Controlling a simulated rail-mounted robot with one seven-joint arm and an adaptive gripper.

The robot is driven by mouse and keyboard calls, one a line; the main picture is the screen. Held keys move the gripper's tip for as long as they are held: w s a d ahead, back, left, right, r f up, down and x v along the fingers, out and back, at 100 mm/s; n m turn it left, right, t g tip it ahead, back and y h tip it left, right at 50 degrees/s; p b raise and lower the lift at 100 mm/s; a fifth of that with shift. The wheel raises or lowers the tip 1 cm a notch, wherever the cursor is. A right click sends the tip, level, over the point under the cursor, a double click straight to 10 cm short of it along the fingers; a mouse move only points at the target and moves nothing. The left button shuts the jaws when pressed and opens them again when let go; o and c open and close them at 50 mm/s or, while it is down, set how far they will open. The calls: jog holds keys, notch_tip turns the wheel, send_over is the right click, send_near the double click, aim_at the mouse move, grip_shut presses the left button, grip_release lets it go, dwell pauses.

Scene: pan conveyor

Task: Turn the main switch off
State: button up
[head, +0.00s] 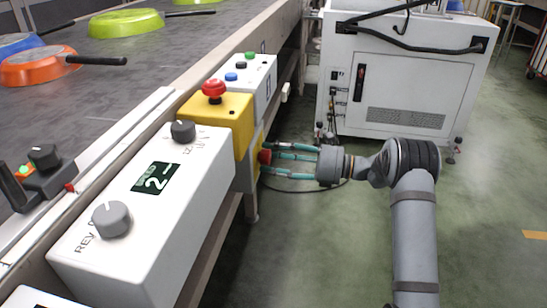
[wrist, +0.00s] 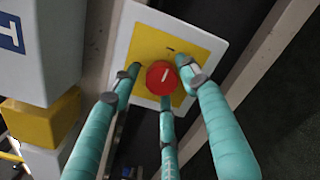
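The main switch is a red round knob (wrist: 160,77) with a pale line mark, on a yellow plate (wrist: 150,48) with a white border. In the head view the red knob (head: 265,156) shows on the side of the conveyor frame, below the yellow box. My gripper (head: 267,158) reaches it from the right, level with it. Its three teal fingers (wrist: 160,82) are spread around the knob, tips close to the plate. A gap shows between the left finger and the knob; I cannot tell whether the other fingers touch it. The knob's mark is tilted slightly from the plate's vertical.
Above stand a yellow box with a red emergency button (head: 214,90), a white button box (head: 252,80) and a white speed control box (head: 150,215). Pans, including a green one (head: 126,23), lie on the conveyor belt. A white cabinet (head: 400,85) stands behind my arm.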

jog(key=c, duration=0.9)
jog(key=shift+d+r, duration=0.1)
jog(key=n, duration=0.4)
jog(key=shift+b, duration=0.3)
jog(key=n+b, duration=0.2)
jog(key=n, duration=0.2)
jog(key=shift+n+y, duration=0.3)
jog(key=shift+n, duration=0.1)
jog(key=shift+s+n+g+b, duration=0.1)
jog(key=shift+n+g+b, duration=0.2)
jog(key=shift+n+b, duration=3.15)
jog(key=shift+n+p, duration=0.3)
jog(key=shift+n, duration=0.35)
jog(key=o, duration=1.2)
